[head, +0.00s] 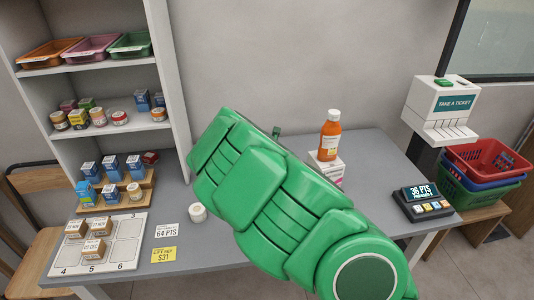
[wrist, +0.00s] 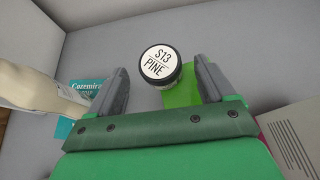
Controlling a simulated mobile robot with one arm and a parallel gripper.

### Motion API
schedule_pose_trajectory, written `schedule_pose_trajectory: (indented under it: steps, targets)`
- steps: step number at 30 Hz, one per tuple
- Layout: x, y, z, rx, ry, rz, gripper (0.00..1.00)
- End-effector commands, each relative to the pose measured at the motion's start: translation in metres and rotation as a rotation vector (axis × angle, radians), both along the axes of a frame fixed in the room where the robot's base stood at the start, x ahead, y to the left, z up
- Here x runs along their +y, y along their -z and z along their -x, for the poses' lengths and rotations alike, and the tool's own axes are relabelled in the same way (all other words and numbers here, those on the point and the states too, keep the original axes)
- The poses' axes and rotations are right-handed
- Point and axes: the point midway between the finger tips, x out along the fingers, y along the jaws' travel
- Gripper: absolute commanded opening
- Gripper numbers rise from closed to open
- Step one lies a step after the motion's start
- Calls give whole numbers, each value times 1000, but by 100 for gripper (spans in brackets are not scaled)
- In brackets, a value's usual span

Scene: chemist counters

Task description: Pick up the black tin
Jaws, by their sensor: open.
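The black tin (wrist: 161,65) shows in the wrist view as a round, dark-rimmed tin with a white lid label reading "$13 PINE". It stands on the grey counter, seen from above. My gripper (wrist: 160,68) is open, with one grey finger to the left of the tin and one to the right. The tin lies between the fingertips in the picture, with gaps on both sides; I cannot tell how far below them it is. In the head view my green arm hides the tin and the fingers.
In the wrist view, a cream bottle (wrist: 32,88) and teal box (wrist: 84,93) are left, a green card (wrist: 183,92) is beside the tin, and a pale box (wrist: 297,135) is right. In the head view, an orange bottle (head: 330,142) and card terminal (head: 424,202) stand right of my arm.

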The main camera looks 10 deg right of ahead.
Motion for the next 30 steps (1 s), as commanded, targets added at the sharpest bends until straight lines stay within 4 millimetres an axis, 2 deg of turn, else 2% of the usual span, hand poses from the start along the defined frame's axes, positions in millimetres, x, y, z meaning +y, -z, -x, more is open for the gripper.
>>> schedule_pose_trajectory:
  steps: [6, 16, 27, 29, 30]
  targets:
    - [-1, 8, -13, 1, 0, -1, 82]
    - [-1, 8, -15, -1, 0, 0, 81]
    - [0, 8, -15, 0, 0, 0, 24]
    - [0, 8, -15, 0, 0, 0, 17]
    - [0, 8, -15, 0, 0, 0, 17]
